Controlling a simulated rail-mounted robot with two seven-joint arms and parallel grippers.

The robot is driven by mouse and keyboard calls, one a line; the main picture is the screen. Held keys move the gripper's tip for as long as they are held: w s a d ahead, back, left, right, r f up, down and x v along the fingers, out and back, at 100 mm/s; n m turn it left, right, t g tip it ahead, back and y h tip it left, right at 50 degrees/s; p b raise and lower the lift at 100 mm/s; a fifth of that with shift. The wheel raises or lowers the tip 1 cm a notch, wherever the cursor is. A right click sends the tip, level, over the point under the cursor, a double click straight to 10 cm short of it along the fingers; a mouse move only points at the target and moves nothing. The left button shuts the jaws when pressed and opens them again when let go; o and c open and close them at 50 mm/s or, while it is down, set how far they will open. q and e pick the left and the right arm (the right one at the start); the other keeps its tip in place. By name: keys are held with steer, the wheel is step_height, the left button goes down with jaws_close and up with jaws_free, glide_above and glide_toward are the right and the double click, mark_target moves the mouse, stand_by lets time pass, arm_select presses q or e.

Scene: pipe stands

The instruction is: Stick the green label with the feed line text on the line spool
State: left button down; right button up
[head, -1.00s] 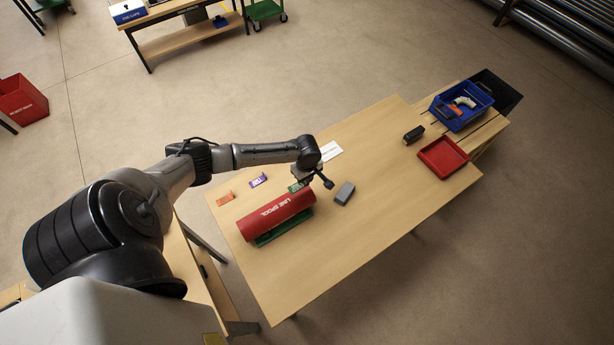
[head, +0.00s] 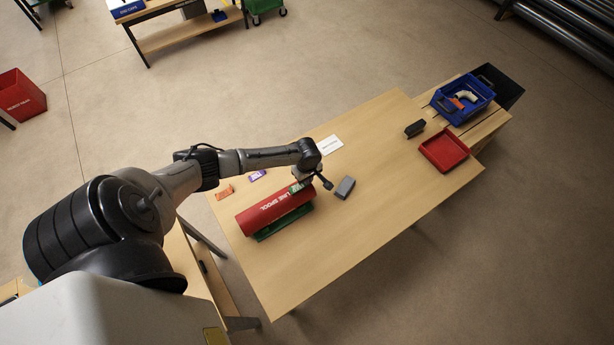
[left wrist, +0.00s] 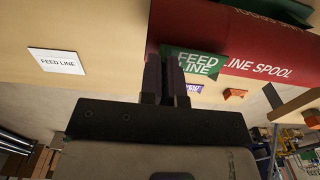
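The red line spool (head: 268,208) lies in a green stand (head: 288,222) on the wooden table, its white LINE SPOOL text facing up. It also shows in the left wrist view (left wrist: 275,45). The green label (left wrist: 200,63) with FEED LINE text is at my left gripper's fingertips (left wrist: 166,55), which are close together on its edge. The label (head: 299,187) overlaps the spool's far right end in the head view; I cannot tell whether it touches. My left gripper (head: 308,179) is over that end. My right gripper is not in view.
An orange label (head: 225,192) and a purple label (head: 257,175) lie behind the spool. A white FEED LINE card (head: 329,145) and a grey block (head: 345,187) lie nearby. A dark block (head: 414,129), red tray (head: 425,151) and blue bin (head: 438,107) are farther right. The table's middle is clear.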

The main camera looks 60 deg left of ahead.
arm_select(q)
steer(key=shift+f, duration=0.5)
stand_by(0.7)
stand_by(0.9)
steer(key=c, duration=1.3)
jaws_free()
steer(key=shift+o, duration=0.2)
step_height(320, 180, up, 14)
steer(key=shift+f, duration=0.1)
